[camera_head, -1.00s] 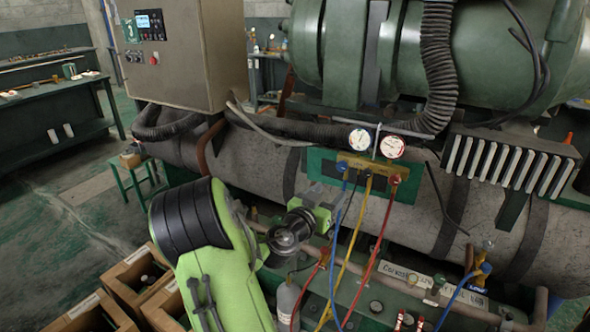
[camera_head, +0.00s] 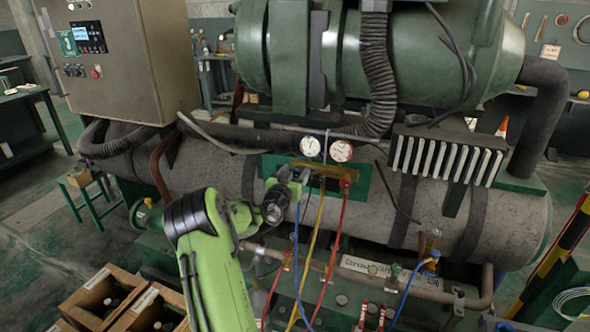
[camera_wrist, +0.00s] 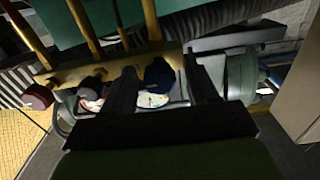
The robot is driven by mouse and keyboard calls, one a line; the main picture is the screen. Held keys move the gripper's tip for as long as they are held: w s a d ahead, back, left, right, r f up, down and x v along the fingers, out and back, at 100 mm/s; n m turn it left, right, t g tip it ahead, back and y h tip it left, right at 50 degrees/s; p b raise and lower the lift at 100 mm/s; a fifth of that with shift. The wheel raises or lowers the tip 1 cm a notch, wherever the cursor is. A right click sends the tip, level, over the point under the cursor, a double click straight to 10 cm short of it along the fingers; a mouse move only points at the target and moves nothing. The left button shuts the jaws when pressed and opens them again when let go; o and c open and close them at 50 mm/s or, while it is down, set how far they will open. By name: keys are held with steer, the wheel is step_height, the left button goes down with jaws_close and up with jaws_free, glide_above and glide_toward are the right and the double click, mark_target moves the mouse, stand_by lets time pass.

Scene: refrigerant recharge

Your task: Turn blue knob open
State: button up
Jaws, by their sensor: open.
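The gauge manifold (camera_head: 322,170) is a yellow-brown bar with two round gauges above it and blue, yellow and red hoses below. The blue knob (camera_wrist: 158,72) shows dark blue in the wrist view, in the space between my two fingers. In the head view, my gripper largely hides the blue knob at the manifold's left end. My gripper (camera_head: 290,184) is at that end; it also shows in the wrist view (camera_wrist: 162,88), open, with a finger on each side of the knob. I cannot tell whether either finger touches it. The red knob (camera_head: 345,182) is at the right end.
The blue hose (camera_head: 296,250), yellow hose (camera_head: 312,245) and red hose (camera_head: 334,245) hang close to the right of my arm. A grey control cabinet (camera_head: 120,60) stands at the left. Wooden crates (camera_head: 105,295) are on the floor at lower left.

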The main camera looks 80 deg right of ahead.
steer(key=shift+d, duration=0.15)
steer(key=c, duration=1)
steer(key=shift+n, duration=0.4)
steer(key=shift+c, duration=0.2)
steer(key=n+b, duration=0.1)
steer(key=n, duration=0.2)
steer(key=shift+n, duration=0.3)
steer(key=n, duration=0.5)
steer(key=shift+w+n, duration=0.1)
steer(key=shift+n, duration=0.2)
steer(key=n+p, duration=0.2)
steer(key=n, duration=0.3)
steer(key=n+p, duration=0.2)
steer(key=n, duration=0.3)
steer(key=shift+w+f+p, duration=0.1)
steer(key=shift+p, duration=0.2)
steer(key=shift+f, duration=0.1)
